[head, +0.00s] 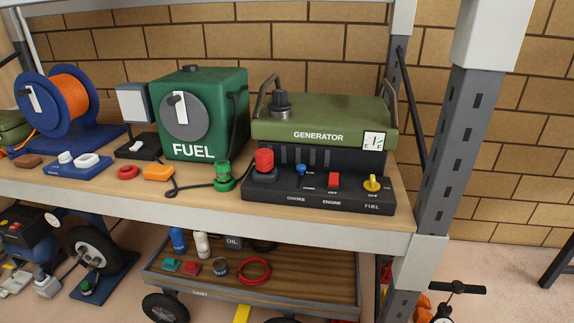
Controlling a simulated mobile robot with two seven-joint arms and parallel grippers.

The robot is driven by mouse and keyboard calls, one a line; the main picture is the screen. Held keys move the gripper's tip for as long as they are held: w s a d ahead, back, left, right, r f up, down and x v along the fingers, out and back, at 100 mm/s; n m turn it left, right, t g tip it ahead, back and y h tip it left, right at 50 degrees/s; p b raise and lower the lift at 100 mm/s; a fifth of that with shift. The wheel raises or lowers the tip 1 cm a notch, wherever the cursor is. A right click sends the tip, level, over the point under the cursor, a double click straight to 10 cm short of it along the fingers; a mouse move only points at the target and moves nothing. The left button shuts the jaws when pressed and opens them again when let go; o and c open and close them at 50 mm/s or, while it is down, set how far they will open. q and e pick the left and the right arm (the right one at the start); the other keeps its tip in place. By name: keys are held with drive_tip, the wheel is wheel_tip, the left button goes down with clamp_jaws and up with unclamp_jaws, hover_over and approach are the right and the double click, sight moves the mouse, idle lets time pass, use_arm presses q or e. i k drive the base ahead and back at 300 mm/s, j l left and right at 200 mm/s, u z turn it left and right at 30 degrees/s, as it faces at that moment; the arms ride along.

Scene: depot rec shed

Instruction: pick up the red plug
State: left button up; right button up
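A red, capped plug-like piece (264,160) stands upright at the left end of the black control panel (290,195) of the green generator (318,128), on the shelf. It sits on a round black base; I cannot tell how deep it is seated. I take it to be the red plug. A green plug-like piece (223,177) with a black cable stands just left of the panel. Neither of my grippers shows in the head view.
The green fuel can (212,95) stands behind, left of the generator. A grey post (452,150) stands at the right. A cart (330,290) is below.

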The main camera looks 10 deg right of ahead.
sight(263, 160)
drive_tip(key=i+j+z, duration=0.2)
drive_tip(key=i+j, duration=0.15)
drive_tip(key=j, duration=0.3)
drive_tip(key=i+j+z, duration=0.1)
drive_tip(key=j, duration=0.25)
drive_tip(key=i+j+z, duration=0.1)
drive_tip(key=j, duration=0.25)
drive_tip(key=i+j+z, duration=0.1)
drive_tip(key=j, duration=0.25)
drive_tip(key=i+j+z, duration=0.1)
drive_tip(key=i+j, duration=0.15)
drive_tip(key=j, duration=0.15)
drive_tip(key=i+j+z, duration=0.1)
drive_tip(key=j, duration=0.25)
